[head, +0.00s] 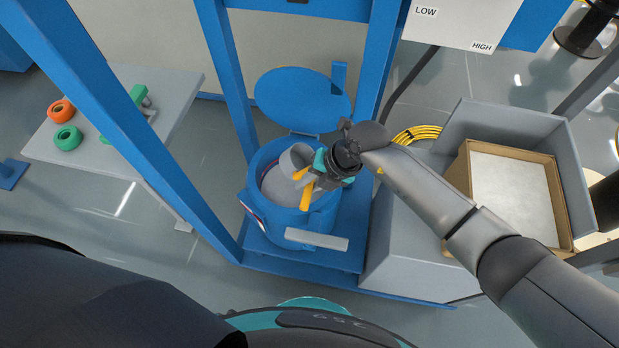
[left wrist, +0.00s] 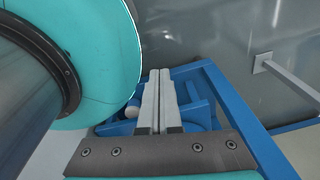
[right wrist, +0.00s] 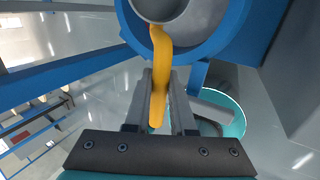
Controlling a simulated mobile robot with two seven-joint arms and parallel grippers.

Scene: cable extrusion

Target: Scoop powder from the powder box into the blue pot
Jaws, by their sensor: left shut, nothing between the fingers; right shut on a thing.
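The blue pot (head: 255,205) stands inside the blue frame with its round lid (head: 302,98) swung open behind it. Grey powder shows inside the pot. My right gripper (head: 310,185) is shut on the orange handle of a scoop (right wrist: 157,80), and the scoop's grey cup is over the pot's opening. Whether the cup holds powder cannot be told. The powder box (head: 462,172) is a brown carton with a pale, level fill, standing in a grey bin at the right. My left gripper (left wrist: 158,78) is shut and empty, and shows only in the left wrist view.
Blue posts (head: 232,95) of the frame rise on both sides of the pot. A grey table (head: 95,150) at the left carries orange and green rolls (head: 66,138). A yellow cable coil (head: 418,134) lies behind my right forearm. A control panel hangs above.

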